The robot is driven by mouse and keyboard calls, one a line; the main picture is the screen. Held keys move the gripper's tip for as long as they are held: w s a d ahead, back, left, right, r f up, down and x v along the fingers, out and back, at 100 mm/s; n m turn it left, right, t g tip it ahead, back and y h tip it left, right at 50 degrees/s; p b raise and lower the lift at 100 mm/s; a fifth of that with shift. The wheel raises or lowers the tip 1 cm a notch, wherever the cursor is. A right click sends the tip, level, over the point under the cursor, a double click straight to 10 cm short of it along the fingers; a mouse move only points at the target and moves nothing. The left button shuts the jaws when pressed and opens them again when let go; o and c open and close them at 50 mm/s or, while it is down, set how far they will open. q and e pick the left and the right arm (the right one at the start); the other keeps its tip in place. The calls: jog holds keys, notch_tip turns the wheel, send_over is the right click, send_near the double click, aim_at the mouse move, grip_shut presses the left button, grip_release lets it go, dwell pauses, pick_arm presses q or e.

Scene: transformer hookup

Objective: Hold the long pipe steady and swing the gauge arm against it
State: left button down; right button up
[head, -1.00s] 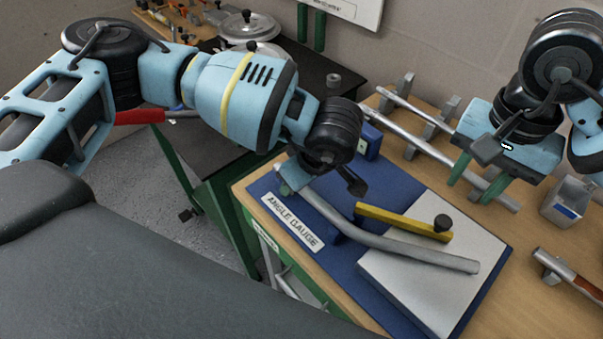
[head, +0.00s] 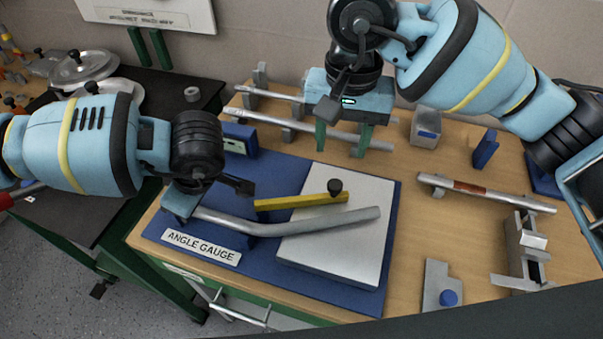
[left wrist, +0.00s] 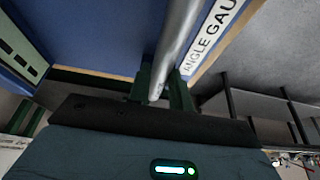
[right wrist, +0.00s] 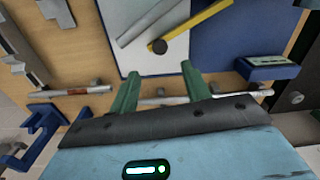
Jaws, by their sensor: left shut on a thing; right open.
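The long bent grey pipe (head: 310,222) lies across the angle gauge, a blue base (head: 392,225) with a pale plate (head: 345,250). My left gripper (head: 185,203) is shut on the pipe's left end; the left wrist view shows the pipe (left wrist: 178,45) between its fingers (left wrist: 160,88). The yellow gauge arm (head: 290,201) with a black knob (head: 335,187) lies behind the pipe, with a narrow gap showing between them. My right gripper (head: 341,140) is open and empty, fingers down, behind the gauge near the rack. The right wrist view shows its fingers apart (right wrist: 160,82), with the gauge arm (right wrist: 205,25) beyond.
Straight pipes (head: 290,125) lie on a rack at the back. A blue block with a display (head: 240,138) stands at the gauge's back left. A metal box (head: 426,128), a banded pipe (head: 485,192) and a metal fixture (head: 525,250) are on the right. Space above the plate is clear.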

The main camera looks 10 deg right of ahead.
aim_at(336, 184)
jog(key=w+d+r+m+g+y, duration=0.15)
jog(key=d+m+y, duration=0.3)
jog(key=m, duration=0.55)
jog(key=shift+h, duration=0.25)
jog(key=x, duration=1.2)
jog(key=shift+w+f, duration=0.1)
jog(key=shift+d, duration=0.1)
grip_shut()
